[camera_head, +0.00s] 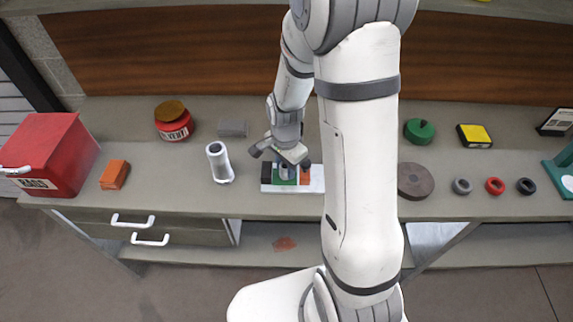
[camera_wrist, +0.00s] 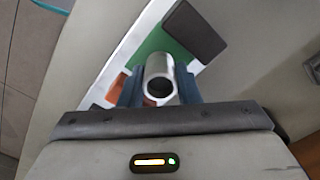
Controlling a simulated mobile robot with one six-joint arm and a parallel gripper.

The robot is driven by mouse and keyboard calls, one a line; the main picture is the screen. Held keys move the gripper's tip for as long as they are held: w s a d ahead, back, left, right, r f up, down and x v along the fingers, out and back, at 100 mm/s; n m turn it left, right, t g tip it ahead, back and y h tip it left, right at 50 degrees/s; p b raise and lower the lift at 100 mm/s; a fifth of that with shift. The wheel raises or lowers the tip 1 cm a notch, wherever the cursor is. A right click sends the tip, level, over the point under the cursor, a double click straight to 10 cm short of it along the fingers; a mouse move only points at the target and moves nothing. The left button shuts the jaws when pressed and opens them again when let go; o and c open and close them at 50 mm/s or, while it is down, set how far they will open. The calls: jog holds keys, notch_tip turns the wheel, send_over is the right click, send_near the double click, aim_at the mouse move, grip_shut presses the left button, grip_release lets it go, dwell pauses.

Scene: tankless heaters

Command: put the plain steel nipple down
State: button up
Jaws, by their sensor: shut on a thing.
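The plain steel nipple (camera_wrist: 159,66), a short grey metal tube with an open end, is between the blue fingers of my gripper (camera_wrist: 158,92) in the wrist view. In the head view my gripper (camera_head: 286,168) points down over a white board (camera_head: 318,178) and mostly hides the nipple. The board has a dark patch (camera_head: 266,173) at left, a green patch (camera_wrist: 150,45) in the middle and an orange-brown patch (camera_head: 304,175) at right. The nipple is over the green patch. I cannot tell whether it touches it.
A pale metal tube (camera_head: 219,163) and a grey block (camera_head: 232,128) stand left of the board. Further left are an orange block (camera_head: 115,175), a solvent jar (camera_head: 174,122) and a red rag box (camera_head: 48,155). A brown disc (camera_head: 415,181) lies right of my arm.

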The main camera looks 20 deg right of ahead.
aim_at(286, 166)
jog(key=shift+s, duration=0.1)
jog(key=shift+f, duration=0.2)
jog(key=o, duration=1)
jog(key=shift+r, duration=0.1)
notch_tip(286, 166, up, 12)
jog(key=s+r+n+t, duration=0.1)
jog(key=s+r+n, duration=0.2)
jog(key=s+n, duration=0.1)
jog(key=s+r+n+t, duration=0.1)
jog(key=s+r+n, duration=0.2)
jog(key=s+n, duration=0.1)
jog(key=s+r+n+t, duration=0.1)
jog(key=s+r+n, duration=0.2)
jog(key=s, duration=0.3)
jog(key=shift+s+d+n, duration=0.15)
jog(key=shift+n, duration=0.65)
